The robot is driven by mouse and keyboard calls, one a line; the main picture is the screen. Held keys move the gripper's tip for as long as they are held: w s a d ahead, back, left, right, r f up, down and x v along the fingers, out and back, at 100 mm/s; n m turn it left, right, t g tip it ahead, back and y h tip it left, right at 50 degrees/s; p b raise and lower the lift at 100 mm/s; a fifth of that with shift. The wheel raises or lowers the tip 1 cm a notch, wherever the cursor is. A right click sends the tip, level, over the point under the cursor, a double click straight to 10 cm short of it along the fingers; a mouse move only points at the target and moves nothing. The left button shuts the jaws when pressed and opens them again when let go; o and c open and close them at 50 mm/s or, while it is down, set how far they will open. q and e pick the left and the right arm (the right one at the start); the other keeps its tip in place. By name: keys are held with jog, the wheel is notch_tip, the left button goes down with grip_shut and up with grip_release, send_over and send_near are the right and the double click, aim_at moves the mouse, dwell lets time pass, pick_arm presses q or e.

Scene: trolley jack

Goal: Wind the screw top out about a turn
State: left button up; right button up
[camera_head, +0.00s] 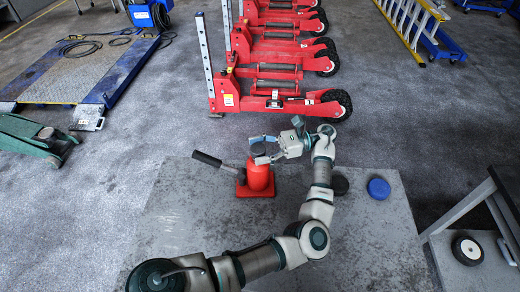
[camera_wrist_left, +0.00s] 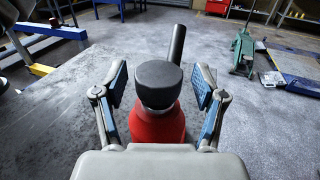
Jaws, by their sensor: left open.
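A red bottle jack (camera_head: 258,182) stands upright on the grey slab, with a dark handle (camera_head: 208,160) sticking out to the left. Its round black screw top (camera_head: 259,149) sits on top of the body. In the left wrist view the screw top (camera_wrist_left: 158,83) is in the middle, above the red body (camera_wrist_left: 157,127), with the handle (camera_wrist_left: 177,43) behind it. My left gripper (camera_head: 264,149) is open at the screw top's height. In the left wrist view its two blue-padded fingers stand on either side of the top, with a gap on both sides. My right gripper is not in view.
A blue disc (camera_head: 378,189) and a dark disc (camera_head: 340,185) lie on the slab (camera_head: 375,240) to the right. Red wheeled stands (camera_head: 275,102) are behind. A green trolley jack (camera_head: 35,135) is at the left and a bench (camera_head: 480,205) with a wheel at the right.

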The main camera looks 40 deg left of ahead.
aim_at(259, 148)
pick_arm(q)
notch_tip(259, 148, up, 10)
jog(key=shift+f, duration=0.1)
dwell(0.4)
